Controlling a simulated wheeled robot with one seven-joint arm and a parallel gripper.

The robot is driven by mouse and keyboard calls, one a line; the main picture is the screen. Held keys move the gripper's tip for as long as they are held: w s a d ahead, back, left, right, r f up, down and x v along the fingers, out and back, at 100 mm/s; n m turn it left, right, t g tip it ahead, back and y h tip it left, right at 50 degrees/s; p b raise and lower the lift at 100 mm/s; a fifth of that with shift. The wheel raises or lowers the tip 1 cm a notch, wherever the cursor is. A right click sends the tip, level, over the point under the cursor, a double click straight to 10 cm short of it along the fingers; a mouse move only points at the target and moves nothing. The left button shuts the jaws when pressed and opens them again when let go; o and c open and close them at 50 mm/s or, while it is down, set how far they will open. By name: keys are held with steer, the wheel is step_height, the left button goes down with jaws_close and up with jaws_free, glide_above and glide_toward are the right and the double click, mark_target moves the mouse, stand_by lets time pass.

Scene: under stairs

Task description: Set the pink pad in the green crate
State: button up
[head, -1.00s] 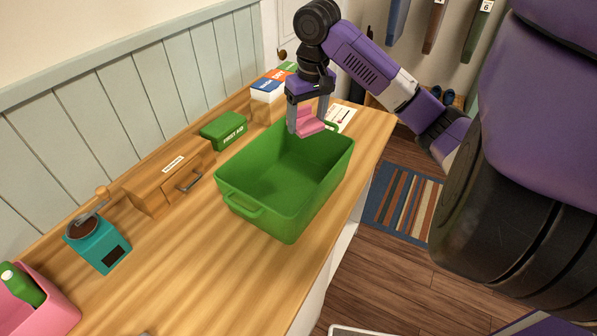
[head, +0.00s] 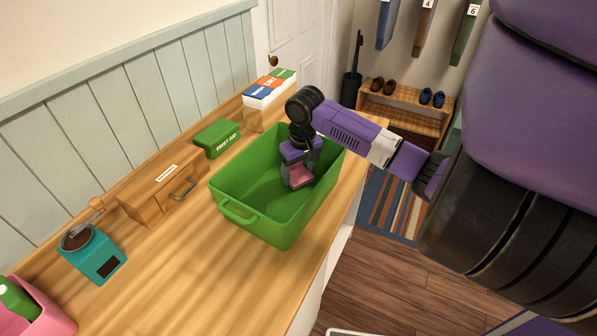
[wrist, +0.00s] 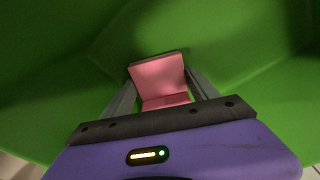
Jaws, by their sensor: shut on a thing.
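The green crate (head: 232,190) stands on the wooden counter, open at the top. My gripper (head: 298,181) is down inside the crate, toward its far right part. It is shut on the pink pad (head: 301,174), which shows between the two fingers. In the wrist view the pink pad (wrist: 160,78) sits between the fingertips with the green crate's inside (wrist: 235,60) all around it. I cannot tell whether the pad touches the crate floor.
A green first aid box (head: 217,138), a wooden box with a handle (head: 160,196) and a teal grinder (head: 92,256) stand along the wall side. A white box with coloured tops (head: 262,98) is behind the crate.

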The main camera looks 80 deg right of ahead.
mark_target(301, 178)
steer(key=shift+f, duration=0.15)
steer(key=shift+f, duration=0.15)
steer(key=o, duration=1.3)
steer(key=r, duration=0.4)
steer(key=r+b, duration=0.1)
steer(key=r, duration=0.3)
steer(key=s+a+r+b, duration=0.1)
steer(key=r, duration=0.3)
steer(key=shift+r, duration=0.15)
